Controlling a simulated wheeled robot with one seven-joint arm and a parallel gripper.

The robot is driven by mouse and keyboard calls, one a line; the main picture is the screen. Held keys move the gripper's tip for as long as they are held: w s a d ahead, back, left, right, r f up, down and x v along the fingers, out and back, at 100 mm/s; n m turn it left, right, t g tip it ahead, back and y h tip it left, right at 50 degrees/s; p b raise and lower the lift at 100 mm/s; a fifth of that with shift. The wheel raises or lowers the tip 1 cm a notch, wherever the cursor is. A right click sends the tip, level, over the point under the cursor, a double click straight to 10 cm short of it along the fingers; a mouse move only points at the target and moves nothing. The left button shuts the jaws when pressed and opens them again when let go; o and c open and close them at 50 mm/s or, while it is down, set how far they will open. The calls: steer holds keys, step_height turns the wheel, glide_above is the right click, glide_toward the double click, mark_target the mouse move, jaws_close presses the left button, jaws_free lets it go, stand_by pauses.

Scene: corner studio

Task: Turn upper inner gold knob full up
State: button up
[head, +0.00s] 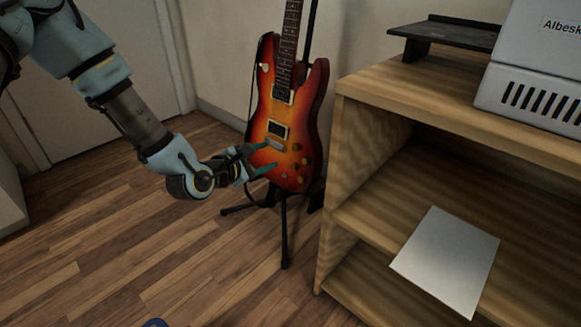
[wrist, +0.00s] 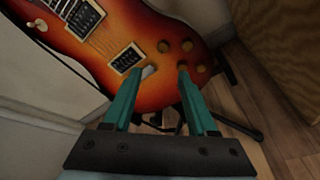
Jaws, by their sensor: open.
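A sunburst electric guitar (head: 270,115) stands upright on a black stand; its lower body fills the top of the wrist view (wrist: 150,25). Several gold knobs sit on the body. The one closest to the pickups shows in the head view (head: 297,147) and in the wrist view (wrist: 163,46); which knob counts as upper inner is not certain. My gripper (head: 268,157) has its two teal fingers spread apart and empty, in front of the lower body. In the wrist view the fingertips (wrist: 165,72) lie just below that knob, and the right tip overlaps another knob.
A wooden shelf (head: 358,165) stands close to the right of the guitar, with a grey device (head: 535,65) on top and a white sheet (head: 447,258) on its shelf. The stand's legs (head: 284,235) spread on the wooden floor.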

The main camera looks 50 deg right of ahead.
mark_target(295, 148)
steer(key=b+x, duration=0.1)
steer(key=x, duration=0.2)
steer(key=b+x, duration=0.1)
steer(key=x, duration=0.3)
steer(key=s+b+x, duration=0.1)
steer(key=b+x, duration=0.1)
steer(key=x, duration=0.1)
steer(key=shift+d+f, duration=0.2)
steer(key=shift+f, duration=0.05)
steer(key=shift+w+d, duration=0.1)
steer(key=shift+d, duration=0.35)
jaws_close()
